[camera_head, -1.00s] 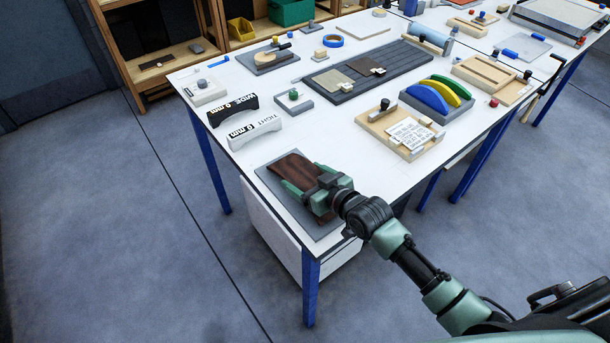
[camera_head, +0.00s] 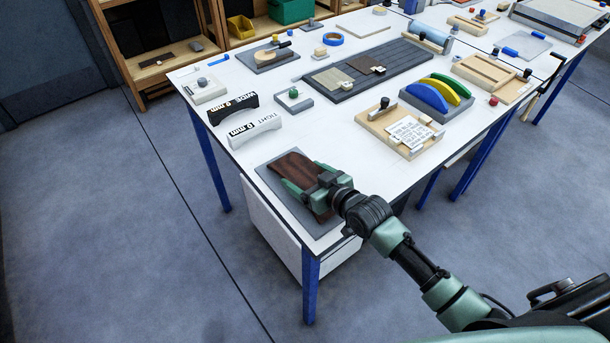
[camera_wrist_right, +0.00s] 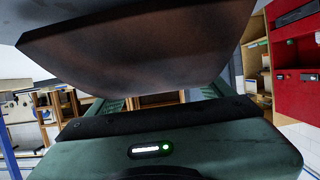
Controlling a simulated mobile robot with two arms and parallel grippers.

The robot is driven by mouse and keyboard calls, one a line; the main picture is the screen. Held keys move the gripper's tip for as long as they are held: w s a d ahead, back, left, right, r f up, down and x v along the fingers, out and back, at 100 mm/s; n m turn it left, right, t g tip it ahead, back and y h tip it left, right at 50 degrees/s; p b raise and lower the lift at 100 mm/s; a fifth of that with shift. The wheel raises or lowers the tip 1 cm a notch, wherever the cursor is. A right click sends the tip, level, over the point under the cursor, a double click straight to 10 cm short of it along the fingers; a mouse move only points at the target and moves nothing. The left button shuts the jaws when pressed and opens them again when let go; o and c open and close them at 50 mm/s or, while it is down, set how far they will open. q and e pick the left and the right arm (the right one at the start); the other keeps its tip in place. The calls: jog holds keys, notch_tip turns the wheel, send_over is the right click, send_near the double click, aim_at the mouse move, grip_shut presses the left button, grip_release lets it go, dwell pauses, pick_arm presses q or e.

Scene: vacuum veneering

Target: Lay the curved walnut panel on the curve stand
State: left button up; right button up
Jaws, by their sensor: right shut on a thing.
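The curved walnut panel (camera_head: 290,166) is dark brown and lies over a grey rectangular pad (camera_head: 269,178) at the near corner of the white table. My right gripper (camera_head: 305,179) is shut on it, with one green finger at each side. In the right wrist view the panel (camera_wrist_right: 140,55) fills the upper middle, its bowed edge between the fingers. I cannot tell whether the panel touches the pad. No thing is clearly marked as the curve stand. My left gripper is not in view.
The table (camera_head: 345,145) also holds a grey block with a green knob (camera_head: 294,101), a wooden fixture with a paper note (camera_head: 400,134), blue and yellow arcs (camera_head: 428,97) and a dark slatted board (camera_head: 400,63). Bare tabletop lies between the pad and the fixture.

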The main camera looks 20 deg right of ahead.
jog(key=shift+f, duration=0.1)
dwell(0.3)
jog(key=o, duration=1.3)
jog(key=shift+o, duration=0.2)
jog(key=shift+s+d, duration=0.2)
jog(key=shift+s, duration=0.35)
jog(key=b+v, duration=0.1)
jog(key=v, duration=0.5)
jog(key=shift+s+d+r, duration=0.1)
jog(key=shift+s+r, duration=0.15)
jog(key=shift+r, duration=0.05)
